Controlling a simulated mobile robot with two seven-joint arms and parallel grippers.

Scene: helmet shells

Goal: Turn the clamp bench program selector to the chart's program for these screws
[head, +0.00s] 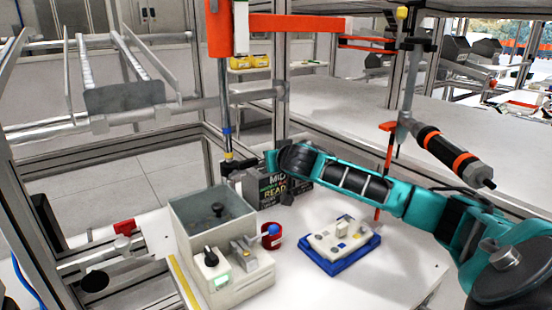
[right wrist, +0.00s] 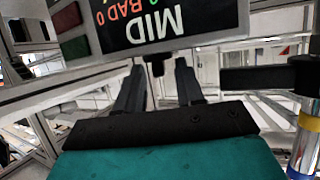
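The pale clamp bench (head: 255,281) stands on the white table in the head view. A black selector knob (head: 210,257) sits on its front left, above a small green-lit display (head: 222,281) too small to read. A grey open-topped box (head: 187,224) with a dark knob-like part inside is behind it. My right arm reaches in from the right. Its gripper is up behind the bench, by the dark display panel. In the right wrist view its two fingers (right wrist: 158,75) are apart with nothing held, pointing toward the panel. My left gripper is not in view. I cannot make out a chart.
The dark panel (head: 285,190) reads MID and shows upside down in the right wrist view (right wrist: 165,25). A red cup (head: 271,241) stands beside the bench. A blue tray (head: 347,262) holds pale parts. A banded pole (head: 226,130) and a hanging screwdriver (head: 445,151) stand above.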

